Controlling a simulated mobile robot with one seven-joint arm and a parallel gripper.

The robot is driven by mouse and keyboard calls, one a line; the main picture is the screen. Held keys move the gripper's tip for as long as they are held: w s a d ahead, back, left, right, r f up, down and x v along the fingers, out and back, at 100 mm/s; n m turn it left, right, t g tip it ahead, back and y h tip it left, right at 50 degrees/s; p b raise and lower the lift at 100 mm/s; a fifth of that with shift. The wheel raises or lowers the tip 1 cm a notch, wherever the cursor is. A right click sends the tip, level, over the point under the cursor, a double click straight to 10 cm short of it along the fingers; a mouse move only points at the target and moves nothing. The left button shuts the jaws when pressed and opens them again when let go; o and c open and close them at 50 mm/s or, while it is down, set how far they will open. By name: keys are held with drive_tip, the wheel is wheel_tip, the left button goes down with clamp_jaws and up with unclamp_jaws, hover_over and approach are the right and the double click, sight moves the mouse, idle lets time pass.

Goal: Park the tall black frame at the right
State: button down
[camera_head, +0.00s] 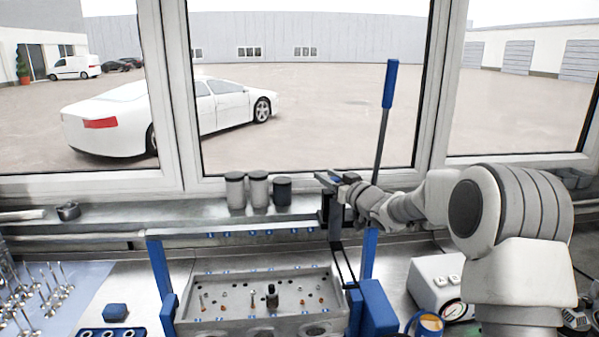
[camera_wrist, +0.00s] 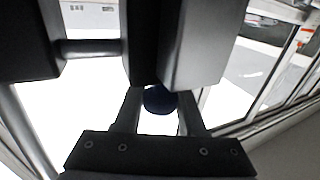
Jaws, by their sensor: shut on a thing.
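The tall black frame (camera_head: 336,228) stands near the right end of the cylinder head, with dark upright bars running down from my gripper. My gripper (camera_head: 332,182) is shut on its upper part. In the wrist view, my gripper's jaws (camera_wrist: 150,55) close around the frame's dark upper part. Two dark legs and a wide dark crosspiece (camera_wrist: 160,155) with small screws show below the jaws, with a dark round knob (camera_wrist: 159,99) between the legs. The frame's lower end is partly hidden in the head view, so I cannot tell whether it touches anything.
The cylinder head (camera_head: 255,322) lies in a blue stand (camera_head: 161,272). A blue-handled lever (camera_head: 389,85) rises just right of my gripper. Three dark-lidded canisters (camera_head: 259,188) stand on the sill to the left. A white gauge box (camera_head: 432,278) stands at the right. Valves stand on a mat (camera_head: 85,275) at the left.

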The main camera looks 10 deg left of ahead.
drive_tip(key=shift+w+d+p, duration=0.25)
drive_tip(key=shift+w+d, duration=0.05)
drive_tip(key=shift+d, duration=0.75)
drive_tip(key=shift+w+d+p, duration=0.2)
drive_tip(key=shift+w+d, duration=0.05)
drive_tip(key=shift+d, duration=0.8)
drive_tip(key=c, duration=0.5)
unclamp_jaws()
drive_tip(key=shift+d, duration=0.15)
drive_tip(key=b+v, duration=0.3)
drive_tip(key=v, duration=1.4)
drive_tip(key=shift+s, duration=0.15)
drive_tip(key=shift+r, duration=0.1)
